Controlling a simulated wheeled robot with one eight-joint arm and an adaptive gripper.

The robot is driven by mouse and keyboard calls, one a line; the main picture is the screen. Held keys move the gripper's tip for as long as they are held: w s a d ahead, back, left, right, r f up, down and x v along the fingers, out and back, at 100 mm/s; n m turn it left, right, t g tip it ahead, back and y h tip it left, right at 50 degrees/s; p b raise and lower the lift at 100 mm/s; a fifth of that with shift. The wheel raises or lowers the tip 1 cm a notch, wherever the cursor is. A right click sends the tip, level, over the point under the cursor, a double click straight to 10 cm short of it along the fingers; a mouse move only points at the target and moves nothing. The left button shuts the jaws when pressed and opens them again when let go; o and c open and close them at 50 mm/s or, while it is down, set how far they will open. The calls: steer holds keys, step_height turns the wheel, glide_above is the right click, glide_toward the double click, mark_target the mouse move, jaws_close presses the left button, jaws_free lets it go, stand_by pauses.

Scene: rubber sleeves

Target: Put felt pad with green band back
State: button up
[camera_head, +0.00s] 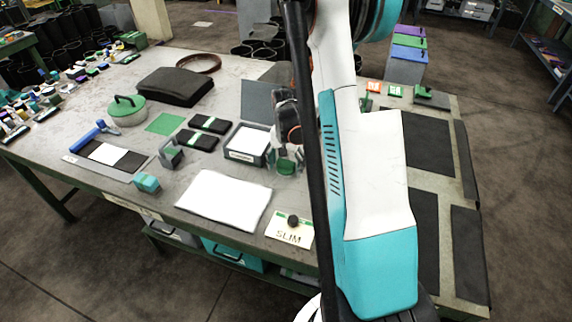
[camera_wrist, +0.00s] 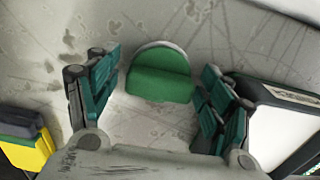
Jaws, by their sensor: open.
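My gripper (camera_wrist: 158,105) is open, with its two teal finger pairs spread apart above the grey table. A green block-like piece (camera_wrist: 160,75) with a pale rounded edge lies between and slightly beyond the fingers, untouched; it may be the felt pad with the green band. In the head view, my gripper (camera_head: 290,150) is low over the table, right of the tray, partly hidden by my arm. Two dark pads with green bands (camera_head: 208,123) (camera_head: 197,140) lie left of the tray.
A dark tray with a white inside (camera_head: 248,144) stands close beside the gripper and also shows in the wrist view (camera_wrist: 250,92). A yellow and grey block (camera_wrist: 24,142) is at the lower left. A white sheet (camera_head: 225,200) and SLIM card (camera_head: 290,231) lie in front.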

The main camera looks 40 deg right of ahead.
mark_target(286, 161)
steer(key=shift+r, duration=0.1)
step_height(286, 161, up, 12)
steer(key=p, duration=0.4)
stand_by(0.4)
